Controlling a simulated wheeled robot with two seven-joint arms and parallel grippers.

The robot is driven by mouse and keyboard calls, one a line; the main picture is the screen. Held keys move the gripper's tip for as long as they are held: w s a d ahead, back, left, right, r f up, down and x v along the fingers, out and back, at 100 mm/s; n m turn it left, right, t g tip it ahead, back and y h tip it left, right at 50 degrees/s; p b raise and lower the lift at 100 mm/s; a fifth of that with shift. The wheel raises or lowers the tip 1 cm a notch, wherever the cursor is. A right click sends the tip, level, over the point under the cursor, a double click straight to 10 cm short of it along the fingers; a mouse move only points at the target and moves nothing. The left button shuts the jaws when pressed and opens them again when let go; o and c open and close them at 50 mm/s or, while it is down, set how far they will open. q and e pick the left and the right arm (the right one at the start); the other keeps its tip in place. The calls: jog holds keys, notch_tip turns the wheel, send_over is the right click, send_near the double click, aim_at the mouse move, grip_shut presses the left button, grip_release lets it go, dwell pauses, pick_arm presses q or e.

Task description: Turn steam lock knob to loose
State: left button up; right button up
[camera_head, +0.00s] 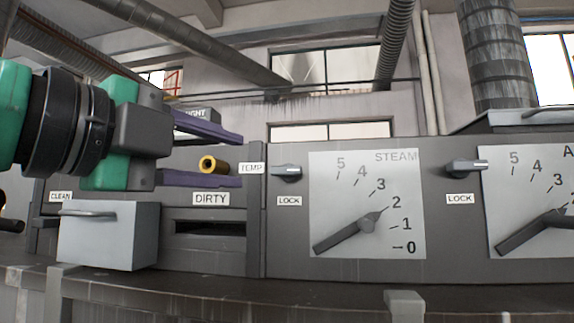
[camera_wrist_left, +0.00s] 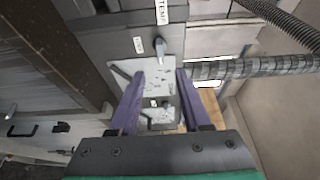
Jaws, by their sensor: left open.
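The steam lock knob (camera_head: 287,173) is a small dark lever knob on the grey panel, above a LOCK label (camera_head: 289,201) and left of the white STEAM dial (camera_head: 380,180). Its lever lies roughly level in the head view. In the left wrist view the knob (camera_wrist_left: 160,48) shows just beyond the fingertips, beside its LOCK label (camera_wrist_left: 139,45). My left gripper (camera_head: 239,160) is open and empty, left of the knob and apart from it. Its two purple fingers show one above the other; they also show in the left wrist view (camera_wrist_left: 160,76). My right gripper is not in view.
A yellow-ended cylinder (camera_head: 208,164) shows between my fingers, near the TEMP label (camera_head: 251,168). A second lock knob (camera_head: 467,166) and dial are further right. A grey drawer box (camera_head: 109,236) with a handle juts out at lower left. The space before the dial looks clear.

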aim_at(282, 169)
pick_arm(q)
jog(key=p+x, duration=0.4)
jog(key=x, duration=0.5)
jog(key=shift+d+r, duration=0.1)
jog(key=shift+r, duration=0.1)
jog(key=x, duration=0.3)
jog(key=shift+f+p, duration=0.25)
jog(key=shift+p, duration=0.05)
jog(key=shift+s+a+r, duration=0.1)
jog(key=shift+s+a, duration=0.35)
jog(key=shift+s, duration=0.05)
grip_shut()
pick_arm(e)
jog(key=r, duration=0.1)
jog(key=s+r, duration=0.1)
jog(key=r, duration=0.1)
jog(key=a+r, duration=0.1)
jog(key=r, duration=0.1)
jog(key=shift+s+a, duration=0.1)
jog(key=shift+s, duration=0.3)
